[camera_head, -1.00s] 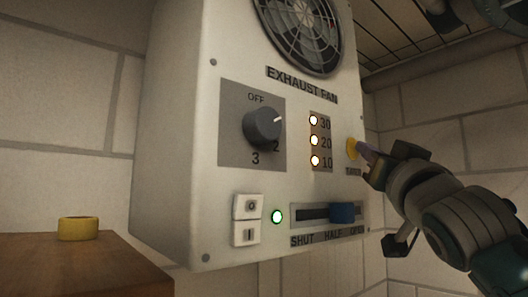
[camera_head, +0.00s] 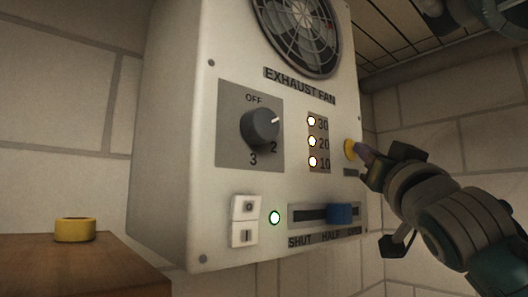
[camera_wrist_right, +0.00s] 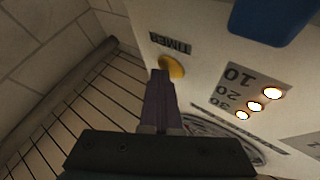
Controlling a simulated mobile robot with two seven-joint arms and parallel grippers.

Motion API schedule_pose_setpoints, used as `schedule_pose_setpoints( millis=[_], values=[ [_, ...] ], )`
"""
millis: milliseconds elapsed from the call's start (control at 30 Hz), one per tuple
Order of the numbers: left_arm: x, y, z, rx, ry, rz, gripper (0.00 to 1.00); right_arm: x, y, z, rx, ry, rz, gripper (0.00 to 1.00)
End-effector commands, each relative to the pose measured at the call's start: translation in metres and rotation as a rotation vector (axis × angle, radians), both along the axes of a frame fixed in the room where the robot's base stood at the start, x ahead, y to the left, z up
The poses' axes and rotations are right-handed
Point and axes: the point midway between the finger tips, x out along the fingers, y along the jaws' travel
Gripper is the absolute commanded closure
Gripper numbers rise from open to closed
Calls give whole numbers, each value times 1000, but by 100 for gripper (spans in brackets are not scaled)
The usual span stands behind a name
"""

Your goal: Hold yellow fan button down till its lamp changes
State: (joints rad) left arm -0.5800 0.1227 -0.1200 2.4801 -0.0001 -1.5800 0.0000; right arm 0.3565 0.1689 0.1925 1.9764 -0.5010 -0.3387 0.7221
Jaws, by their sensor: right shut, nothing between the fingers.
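The yellow button (camera_head: 349,150) is on the right side of the exhaust fan panel's front (camera_head: 185,120), beside a small dark label. My right gripper (camera_head: 363,153) is shut and empty, coming in from the right with its fingertips at the button. In the right wrist view the tips (camera_wrist_right: 160,78) overlap the edge of the yellow button (camera_wrist_right: 174,68). They look in contact, but I cannot tell how far it is pressed. The three lamps (camera_head: 312,141) marked 30, 20 and 10 are all lit warm white. My left gripper is not in view.
A grey dial (camera_head: 260,127) points near 2. A yellow ring-like object (camera_head: 75,230) sits on a wooden surface (camera_head: 80,262) at left.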

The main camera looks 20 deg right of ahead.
Motion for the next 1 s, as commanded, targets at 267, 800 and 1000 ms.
schedule_pose_setpoints(
  millis=[267,800,1000],
  values=[
    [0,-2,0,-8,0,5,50,0,0,0,0,1,0,100],
    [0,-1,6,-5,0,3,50,-16,-4,0,0,1,0,100],
    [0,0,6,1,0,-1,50,-16,-4,0,0,0,0,100]
  ],
)
